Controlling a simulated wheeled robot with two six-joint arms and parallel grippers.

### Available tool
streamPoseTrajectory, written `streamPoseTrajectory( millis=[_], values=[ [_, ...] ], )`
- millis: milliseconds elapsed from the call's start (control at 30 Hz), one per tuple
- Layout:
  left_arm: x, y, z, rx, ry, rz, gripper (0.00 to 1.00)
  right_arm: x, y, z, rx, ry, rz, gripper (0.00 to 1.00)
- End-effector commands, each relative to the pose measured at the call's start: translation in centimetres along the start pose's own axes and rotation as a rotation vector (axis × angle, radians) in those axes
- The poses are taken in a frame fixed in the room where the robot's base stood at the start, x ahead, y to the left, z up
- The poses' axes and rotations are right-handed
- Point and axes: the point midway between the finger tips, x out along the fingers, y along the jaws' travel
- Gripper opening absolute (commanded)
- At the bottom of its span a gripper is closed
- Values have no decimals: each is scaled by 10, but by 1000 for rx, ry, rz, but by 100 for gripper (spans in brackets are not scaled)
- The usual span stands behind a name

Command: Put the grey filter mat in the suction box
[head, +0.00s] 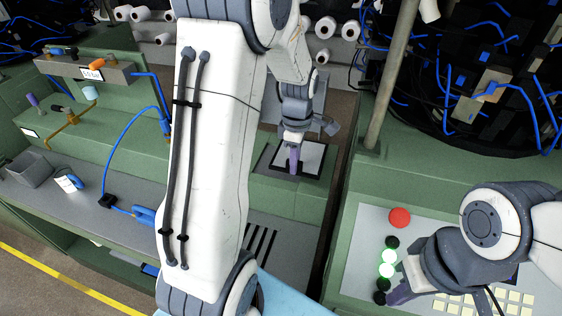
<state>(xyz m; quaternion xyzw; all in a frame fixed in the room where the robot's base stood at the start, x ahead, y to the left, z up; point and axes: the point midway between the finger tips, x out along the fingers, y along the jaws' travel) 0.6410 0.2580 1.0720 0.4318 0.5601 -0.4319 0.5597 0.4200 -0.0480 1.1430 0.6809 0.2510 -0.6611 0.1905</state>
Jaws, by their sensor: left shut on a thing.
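The grey filter mat (313,156) is a light grey square in the middle of the head view. It appears within or just over the dark square opening of the suction box (265,160), set in a green top; I cannot tell whether it touches the bottom. My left gripper (293,162) points down with its purple fingers shut on the mat near its left part, partly covering it. My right gripper (397,294) is at the lower right over the control panel, well away from the mat. Its jaw opening cannot be made out.
The control panel (355,262) at the lower right has a red button (399,217) and several others. A dark round machine with blue tubes (480,70) stands at the upper right. A grey shelf (100,190) with a small bin (30,168) lies left. White spools stand behind.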

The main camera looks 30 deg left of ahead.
Motion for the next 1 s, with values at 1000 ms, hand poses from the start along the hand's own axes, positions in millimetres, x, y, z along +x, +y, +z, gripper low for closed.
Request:
streamPoseTrajectory(
  millis=[1000],
  values=[
    [89,49,-65,4,0,3,0,-41,-3,-2,2,0,0,0]
  ],
)
